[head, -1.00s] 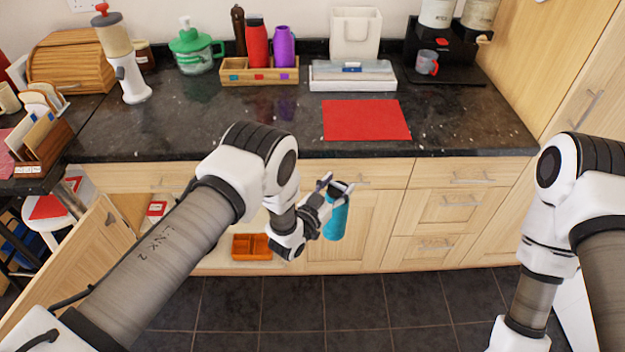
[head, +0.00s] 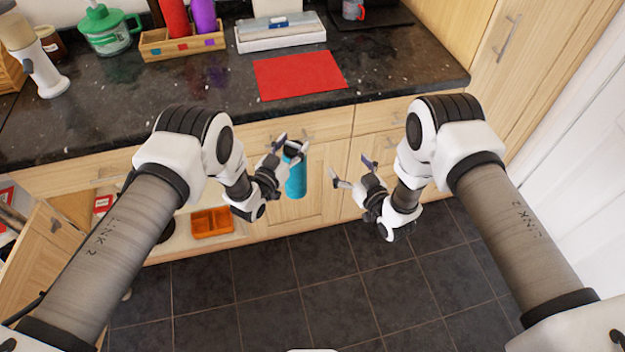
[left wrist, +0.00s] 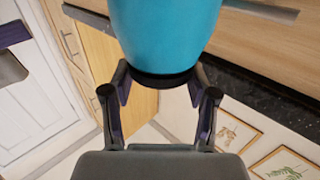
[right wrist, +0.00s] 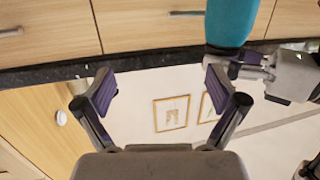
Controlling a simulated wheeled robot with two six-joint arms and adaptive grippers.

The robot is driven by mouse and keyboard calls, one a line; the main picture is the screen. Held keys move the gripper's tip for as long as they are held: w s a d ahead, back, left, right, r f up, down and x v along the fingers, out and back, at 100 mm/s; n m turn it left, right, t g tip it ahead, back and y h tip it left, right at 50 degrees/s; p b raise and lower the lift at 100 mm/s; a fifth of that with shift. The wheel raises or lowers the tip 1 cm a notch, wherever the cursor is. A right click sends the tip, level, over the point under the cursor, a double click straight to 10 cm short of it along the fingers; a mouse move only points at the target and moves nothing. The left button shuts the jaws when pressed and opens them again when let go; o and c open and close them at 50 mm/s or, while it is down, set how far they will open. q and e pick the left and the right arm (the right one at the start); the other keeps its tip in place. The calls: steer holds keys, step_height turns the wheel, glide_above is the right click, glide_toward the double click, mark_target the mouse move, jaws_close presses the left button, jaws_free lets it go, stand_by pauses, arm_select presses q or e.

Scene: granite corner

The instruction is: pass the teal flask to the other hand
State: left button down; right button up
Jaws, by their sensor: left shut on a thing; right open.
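The teal flask (head: 296,177) hangs upright in the air in front of the cabinets, its dark top between the fingers of my left gripper (head: 293,148). In the left wrist view the teal flask (left wrist: 166,30) fills the top, with its dark end at the shut fingers (left wrist: 160,88). My right gripper (head: 352,172) is open and empty, to the right of the flask and apart from it. In the right wrist view the flask (right wrist: 230,22) shows at the top right, beyond the open fingers (right wrist: 158,88).
The black granite counter (head: 400,75) lies behind, with a red mat (head: 298,76) on it. Below stands an orange divided tray (head: 211,223) in the open cabinet. An open cabinet door (head: 50,250) is at the left. The tiled floor (head: 270,290) is clear.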

mark_target(299, 167)
steer(key=a+f+y, duration=0.1)
steer(key=a, duration=0.2)
steer(key=s+a+f+n+y, duration=0.1)
steer(key=a, duration=0.2)
steer(key=a+y, duration=0.1)
steer(key=a, duration=0.2)
steer(key=shift+s+a+f+n, duration=0.35)
steer(key=shift+f+n, duration=0.05)
steer(key=shift+s+a+f, duration=0.1)
steer(key=shift+s+f, duration=0.15)
steer(key=x, duration=1.1)
steer(key=shift+w+a+f, duration=0.1)
steer(key=shift+w+a, duration=0.1)
steer(key=shift+w, duration=0.1)
steer(key=c, duration=1.5)
arm_select(q)
steer(key=shift+c, duration=1.2)
jaws_free()
arm_select(e)
steer(key=shift+o, duration=0.2)
